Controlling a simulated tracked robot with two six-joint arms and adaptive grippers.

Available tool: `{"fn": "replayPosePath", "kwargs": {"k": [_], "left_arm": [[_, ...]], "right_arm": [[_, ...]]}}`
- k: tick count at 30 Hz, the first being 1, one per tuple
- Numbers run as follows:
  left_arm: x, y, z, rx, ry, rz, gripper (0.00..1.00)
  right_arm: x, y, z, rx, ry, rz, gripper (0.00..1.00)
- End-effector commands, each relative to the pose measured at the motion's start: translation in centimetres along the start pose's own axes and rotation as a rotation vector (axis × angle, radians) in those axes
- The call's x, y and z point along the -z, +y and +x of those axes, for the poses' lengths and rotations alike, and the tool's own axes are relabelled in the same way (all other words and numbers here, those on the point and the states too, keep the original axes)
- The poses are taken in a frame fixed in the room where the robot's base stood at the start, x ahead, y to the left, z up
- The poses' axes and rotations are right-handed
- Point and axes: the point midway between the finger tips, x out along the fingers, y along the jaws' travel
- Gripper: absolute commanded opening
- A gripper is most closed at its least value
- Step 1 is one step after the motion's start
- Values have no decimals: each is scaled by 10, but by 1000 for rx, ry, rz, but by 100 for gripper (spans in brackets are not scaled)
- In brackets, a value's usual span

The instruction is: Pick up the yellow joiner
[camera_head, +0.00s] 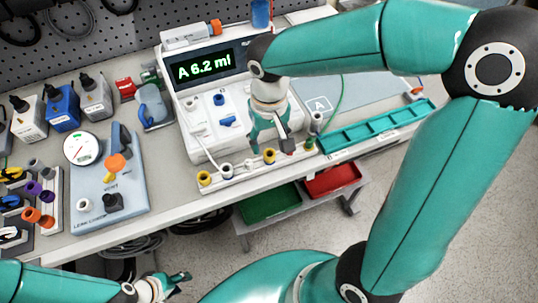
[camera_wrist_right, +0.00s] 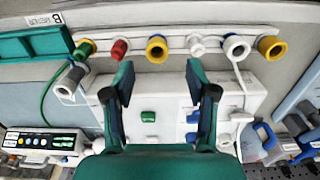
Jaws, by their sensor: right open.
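Two yellow joiners sit on the white rail at the pump's front edge. One yellow joiner (camera_head: 269,155) is near the rail's middle, and it also shows in the right wrist view (camera_wrist_right: 156,48). The other yellow joiner (camera_head: 204,177) is at the rail's left end, at the right in the right wrist view (camera_wrist_right: 271,47). My right gripper (camera_head: 270,140) is open and empty above the pump's front. In the right wrist view its fingers (camera_wrist_right: 161,82) point towards the middle yellow joiner, apart from it. My left gripper (camera_head: 170,284) is low at the left, away from the rail.
Red (camera_head: 289,147) and green (camera_head: 309,143) joiners and white ones (camera_head: 227,171) share the rail. A pump (camera_head: 205,72) stands behind it. A teal tray (camera_head: 378,128) lies right; a gauge station (camera_head: 108,185) stands left. Green (camera_head: 268,205) and red (camera_head: 333,180) bins are below.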

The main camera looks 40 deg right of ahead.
Motion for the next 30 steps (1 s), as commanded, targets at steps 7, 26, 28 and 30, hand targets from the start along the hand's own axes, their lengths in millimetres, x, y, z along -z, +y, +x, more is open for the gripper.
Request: {"fn": "replayPosePath", "kwargs": {"k": [7,26,28,30], "left_arm": [[0,0,-1,0,0,0,40],[0,4,-10,0,0,0,40],[0,4,-10,0,0,0,40],[0,4,-10,0,0,0,40]], "right_arm": [[0,1,23,0,0,2,57],[4,4,75,1,1,3,57],[4,4,75,1,1,3,57],[4,4,75,1,1,3,49]]}}
